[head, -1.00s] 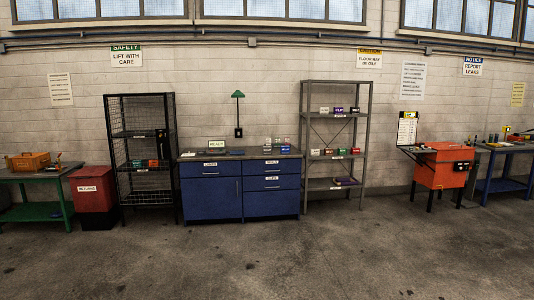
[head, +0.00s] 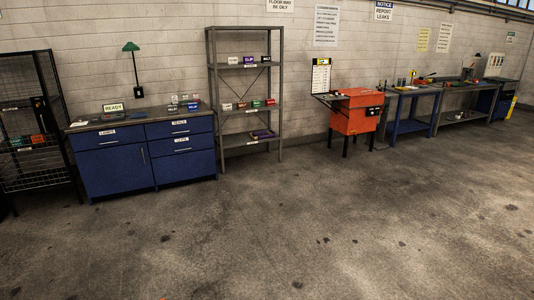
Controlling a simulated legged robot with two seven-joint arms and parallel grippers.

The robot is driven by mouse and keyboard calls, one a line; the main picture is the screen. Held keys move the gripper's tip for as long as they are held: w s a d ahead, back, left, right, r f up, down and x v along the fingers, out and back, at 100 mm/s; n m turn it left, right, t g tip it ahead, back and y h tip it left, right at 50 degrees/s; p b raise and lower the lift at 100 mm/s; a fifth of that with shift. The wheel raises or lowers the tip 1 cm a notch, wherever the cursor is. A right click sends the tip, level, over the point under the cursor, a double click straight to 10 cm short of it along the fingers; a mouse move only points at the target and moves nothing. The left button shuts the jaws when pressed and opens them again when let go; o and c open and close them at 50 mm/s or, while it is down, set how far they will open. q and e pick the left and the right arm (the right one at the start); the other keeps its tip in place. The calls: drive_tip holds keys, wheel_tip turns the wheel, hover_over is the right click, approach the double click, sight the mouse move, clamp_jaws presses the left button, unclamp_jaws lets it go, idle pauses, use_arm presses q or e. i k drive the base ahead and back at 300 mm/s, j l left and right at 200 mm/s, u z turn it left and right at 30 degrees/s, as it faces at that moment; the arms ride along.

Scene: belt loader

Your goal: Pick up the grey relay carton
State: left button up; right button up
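I cannot single out the grey relay carton for sure, as the labels are too small to read well. A few small pale or grey items (head: 184,99) stand at the right end of the top of the blue cabinet (head: 118,165). Small cartons in white, red, green and dark colours (head: 248,104) stand in a row on the middle shelf of the grey rack (head: 211,90). More cartons (head: 249,60) stand on its upper shelf, one of them purple. Neither of my grippers is in view.
A black mesh rack (head: 62,110) with several small cartons stands at the left. An orange cabinet (head: 353,116) stands right of the grey rack, then a blue workbench (head: 410,126) and further benches along the wall. The concrete floor (head: 320,230) in front is clear.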

sight(172, 109)
drive_tip(key=i+l+z, duration=0.5)
drive_tip(key=z, duration=0.25)
drive_tip(key=i+z, duration=0.35)
drive_tip(key=i+u, duration=0.45)
drive_tip(key=i+l+u, duration=0.15)
drive_tip(key=i+u, duration=0.2)
drive_tip(key=u, duration=0.15)
drive_tip(key=i+j+u, duration=0.15)
drive_tip(key=i+u, duration=0.3)
drive_tip(key=i, duration=0.15)
drive_tip(key=i+u, duration=0.45)
drive_tip(key=i, duration=2.8)
